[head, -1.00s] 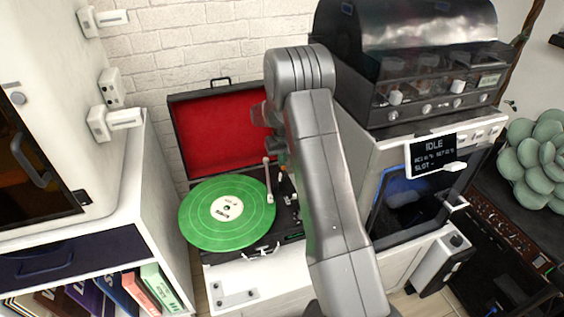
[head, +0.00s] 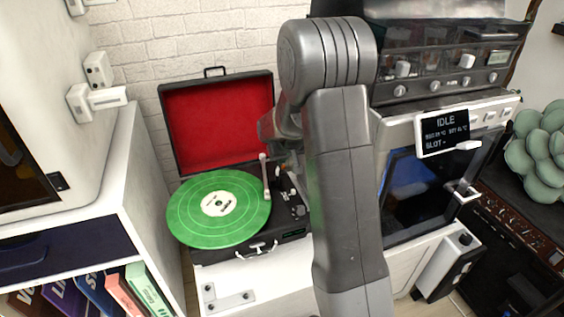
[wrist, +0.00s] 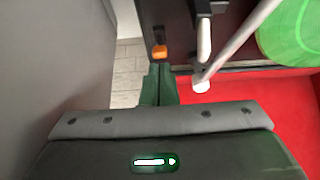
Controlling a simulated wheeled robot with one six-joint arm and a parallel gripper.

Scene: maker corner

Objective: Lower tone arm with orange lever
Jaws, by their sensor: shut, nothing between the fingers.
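The record player's green record (head: 218,208) lies flat on the deck and also shows in the wrist view (wrist: 290,35). The white tone arm (head: 265,178) runs along the record's right edge; its height above the record is unclear. In the wrist view the tone arm (wrist: 238,42) slants past a second pale rod. The small orange lever (wrist: 159,51) shows just beyond my fingertips; I cannot tell whether they touch. It is hidden behind my arm in the head view. My gripper (wrist: 158,72) is shut and empty, its dark green fingers together.
The open lid's red lining (head: 222,125) stands behind the deck. A white cabinet (head: 150,170) is close on the left. A machine with an "IDLE" screen (head: 444,132) stands on the right. The white surface in front of the player has some bare room.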

